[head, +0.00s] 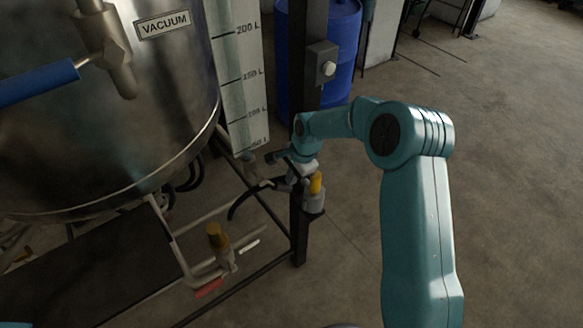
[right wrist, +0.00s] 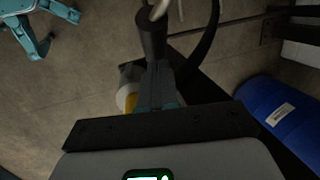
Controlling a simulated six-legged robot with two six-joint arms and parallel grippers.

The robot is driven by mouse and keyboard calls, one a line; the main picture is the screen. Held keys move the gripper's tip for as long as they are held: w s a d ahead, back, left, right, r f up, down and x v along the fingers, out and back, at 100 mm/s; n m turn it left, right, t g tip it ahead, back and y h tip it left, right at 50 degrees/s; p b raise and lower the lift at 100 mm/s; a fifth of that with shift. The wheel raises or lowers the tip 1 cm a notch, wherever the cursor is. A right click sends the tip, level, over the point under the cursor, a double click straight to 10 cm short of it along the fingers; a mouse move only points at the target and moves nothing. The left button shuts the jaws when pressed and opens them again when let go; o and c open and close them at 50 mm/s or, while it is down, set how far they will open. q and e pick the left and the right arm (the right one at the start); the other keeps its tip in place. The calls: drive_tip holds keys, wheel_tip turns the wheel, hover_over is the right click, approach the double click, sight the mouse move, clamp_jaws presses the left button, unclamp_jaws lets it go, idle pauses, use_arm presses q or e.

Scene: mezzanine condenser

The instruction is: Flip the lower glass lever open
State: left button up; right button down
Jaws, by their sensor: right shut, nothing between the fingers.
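The level glass (head: 240,75) is a pale upright strip with litre marks, beside the steel vessel (head: 110,120). Its lower end has a small pale fitting (head: 249,160); I cannot clearly make out the lower lever there. A grey fitting with a yellow part (head: 316,184) is close beside the gripper. My left gripper is not in view.
A dark curved hose (head: 243,200) runs left of my gripper. A dark frame post (head: 298,230) stands below it. A blue drum (head: 340,50) is behind. A yellow-topped valve (head: 217,238) sits lower left. The floor (head: 520,180) at right is clear.

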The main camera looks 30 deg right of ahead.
sight(287, 187)
drive_tip(key=shift+a+f+b, duration=0.35)
drive_tip(key=shift+f+b, duration=0.35)
drive_tip(key=shift+f, duration=0.2)
drive_tip(key=shift+a+f+b, duration=0.65)
drive_tip(key=shift+f+b, duration=0.05)
drive_tip(key=shift+f, duration=0.15)
drive_tip(key=shift+s+a+f+y, duration=0.15)
drive_tip(key=shift+a+f+y, duration=0.25)
drive_tip(key=shift+y, duration=0.3)
drive_tip(key=shift+a+f+b, duration=0.25)
drive_tip(key=shift+a+b, duration=0.15)
drive_tip(key=shift+a+f+y, duration=0.15)
drive_tip(key=shift+a+y, duration=0.2)
drive_tip(key=shift+y, duration=0.05)
drive_tip(key=shift+a+f+y, duration=0.1)
drive_tip(key=shift+a+y, duration=0.1)
drive_tip(key=shift+y, duration=0.1)
